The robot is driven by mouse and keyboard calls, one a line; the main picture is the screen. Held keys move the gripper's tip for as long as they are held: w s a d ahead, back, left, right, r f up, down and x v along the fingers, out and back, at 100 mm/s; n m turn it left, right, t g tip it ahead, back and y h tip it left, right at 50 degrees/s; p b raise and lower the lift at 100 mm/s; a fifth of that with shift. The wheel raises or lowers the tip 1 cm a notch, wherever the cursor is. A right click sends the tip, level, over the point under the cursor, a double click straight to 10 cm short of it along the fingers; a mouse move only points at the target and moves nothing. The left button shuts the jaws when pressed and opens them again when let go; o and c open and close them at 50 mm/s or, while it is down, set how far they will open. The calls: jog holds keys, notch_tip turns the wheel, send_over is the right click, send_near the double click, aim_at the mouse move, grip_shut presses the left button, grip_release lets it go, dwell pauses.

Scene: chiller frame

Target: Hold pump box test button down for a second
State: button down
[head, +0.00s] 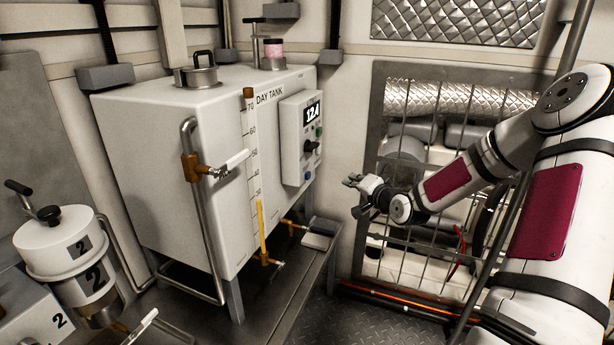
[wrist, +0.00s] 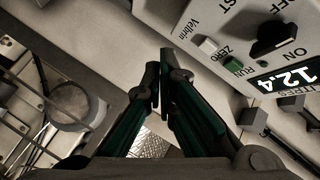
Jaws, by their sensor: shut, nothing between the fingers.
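The pump box (head: 291,140) is a pale box on the right end of the white day tank. Its panel carries a lit display (head: 312,113), a green button (head: 319,131), a black knob (head: 310,147) and a blue button (head: 307,175) lowest. In the wrist view the panel (wrist: 215,25) shows at top right, with the black knob (wrist: 272,40) and part of the word TEST at the edge. No blue button shows there. My gripper (head: 349,181) is right of the box, apart from it. Its fingers (wrist: 159,78) are together and empty.
The day tank (head: 150,130) fills the left, with a sight tube (head: 250,150) and brass valves on its front. A barred metal guard (head: 420,215) stands behind my arm. A filter canister (head: 65,245) is at lower left. Open air lies between my gripper and the panel.

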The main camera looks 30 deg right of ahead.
aim_at(308, 176)
jog(key=w+a+b, duration=0.4)
jog(key=w+a, duration=0.1)
jog(key=w, duration=0.2)
jog(key=shift+a, duration=0.2)
dwell(0.4)
jog(key=shift+w+a, duration=0.1)
jog(key=shift+a, duration=0.05)
dwell(1.2)
jog(key=shift+w+a, duration=0.1)
jog(key=shift+w, duration=0.1)
jog(key=shift+w+a, duration=0.3)
dwell(2.8)
jog(key=shift+s+d+p, duration=0.3)
jog(key=shift+s+d, duration=0.2)
jog(key=shift+s, duration=0.15)
